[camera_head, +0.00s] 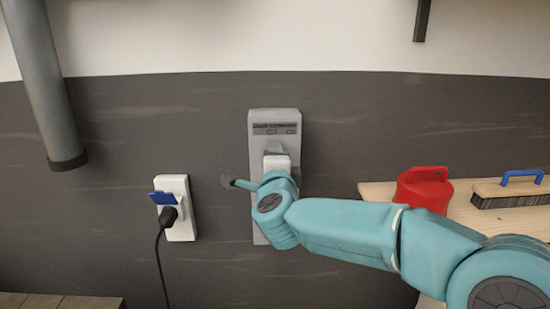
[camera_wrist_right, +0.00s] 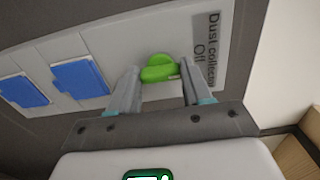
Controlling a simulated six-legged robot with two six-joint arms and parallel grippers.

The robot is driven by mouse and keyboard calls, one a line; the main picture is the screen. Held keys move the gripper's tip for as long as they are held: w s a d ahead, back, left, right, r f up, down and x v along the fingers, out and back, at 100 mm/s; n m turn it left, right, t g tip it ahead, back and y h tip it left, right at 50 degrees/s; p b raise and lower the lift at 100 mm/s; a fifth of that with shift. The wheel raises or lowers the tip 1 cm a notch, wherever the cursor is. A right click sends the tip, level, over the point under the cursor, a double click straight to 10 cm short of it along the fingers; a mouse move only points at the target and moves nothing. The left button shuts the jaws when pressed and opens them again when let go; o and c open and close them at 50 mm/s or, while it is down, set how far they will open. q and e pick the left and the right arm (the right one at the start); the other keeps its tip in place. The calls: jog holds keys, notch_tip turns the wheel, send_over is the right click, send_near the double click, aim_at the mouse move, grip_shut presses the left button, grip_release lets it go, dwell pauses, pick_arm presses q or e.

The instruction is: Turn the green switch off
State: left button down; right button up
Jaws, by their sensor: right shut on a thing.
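The green switch (camera_wrist_right: 160,68) sits on a grey wall panel, between the two fingers of my right gripper (camera_wrist_right: 163,76) in the right wrist view. The gripper is shut on it. A label (camera_wrist_right: 207,45) beside the switch reads "Dust collector" and "Off". In the head view the grey panel (camera_head: 257,225) hangs upright on the wall, and my right gripper (camera_head: 275,150) is in front of its upper half. My gripper and arm hide the switch there. My left gripper is in neither view.
Left of the panel is a white outlet (camera_head: 181,229) with a blue flap and a black plug. Blue covers (camera_wrist_right: 80,78) show on the panel in the wrist view. A wooden surface at right holds a red container (camera_head: 424,190) and a brush (camera_head: 512,192). A grey pipe (camera_head: 42,85) runs down the left.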

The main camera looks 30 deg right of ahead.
jog(key=shift+a+f, duration=0.2)
jog(key=shift+f, duration=0.1)
jog(key=o, duration=1.1)
jog(key=shift+a+r, duration=0.1)
jog(key=shift+c, duration=0.2)
jog(key=b+v, duration=0.2)
jog(key=v, duration=1.4)
jog(key=shift+s, duration=0.3)
jog(key=shift+r, duration=0.1)
